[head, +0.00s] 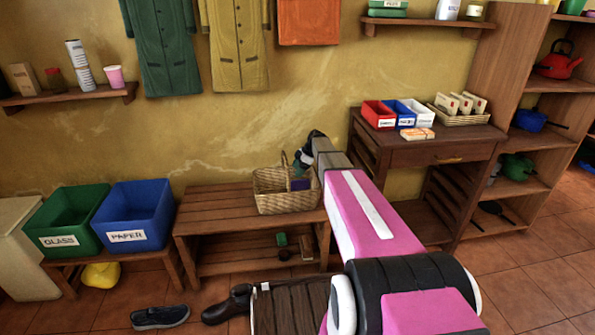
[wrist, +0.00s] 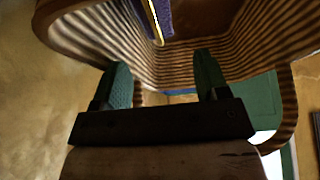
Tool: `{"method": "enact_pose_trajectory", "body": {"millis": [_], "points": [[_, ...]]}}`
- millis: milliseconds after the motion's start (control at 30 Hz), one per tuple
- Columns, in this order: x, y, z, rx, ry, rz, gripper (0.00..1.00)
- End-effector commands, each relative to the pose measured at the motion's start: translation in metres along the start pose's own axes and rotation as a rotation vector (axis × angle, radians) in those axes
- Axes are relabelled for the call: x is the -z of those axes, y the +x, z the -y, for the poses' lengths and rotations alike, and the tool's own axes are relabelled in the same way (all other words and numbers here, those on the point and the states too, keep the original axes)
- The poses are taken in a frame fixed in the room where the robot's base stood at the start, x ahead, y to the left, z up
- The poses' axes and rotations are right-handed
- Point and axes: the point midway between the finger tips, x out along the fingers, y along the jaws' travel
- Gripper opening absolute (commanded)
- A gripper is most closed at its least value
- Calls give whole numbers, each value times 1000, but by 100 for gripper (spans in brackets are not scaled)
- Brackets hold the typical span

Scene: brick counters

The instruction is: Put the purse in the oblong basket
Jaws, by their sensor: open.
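The wicker basket (head: 285,203) with an arched handle stands on the slatted wooden bench. A purple item with a gold strip, which looks like the purse (wrist: 158,18), lies inside it in the wrist view. A bit of purple (head: 301,184) also shows at the basket's right side in the head view. My gripper (head: 303,162) is at the top right of the basket. In the wrist view my gripper (wrist: 162,72) has its two green fingers apart with nothing between them, over the ribbed basket wall (wrist: 90,45). My arm hides part of the scene.
A green bin (head: 57,241) and a blue bin (head: 133,237) stand left of the bench. A desk (head: 450,152) at the right holds small bins and a shallow wicker basket (head: 458,120). Shoes (head: 160,317) lie on the floor.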

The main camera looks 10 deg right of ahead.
Motion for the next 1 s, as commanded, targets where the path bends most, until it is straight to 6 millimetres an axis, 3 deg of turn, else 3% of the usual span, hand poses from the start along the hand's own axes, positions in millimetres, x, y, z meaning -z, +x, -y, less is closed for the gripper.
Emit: {"method": "enact_pose_trajectory", "body": {"millis": [500, 700, 1000], "points": [[0, -86, 0, -1, 0, 0, 68], [0, -100, 0, -1, 0, 0, 68], [0, -102, 0, 0, 0, 0, 68]]}}
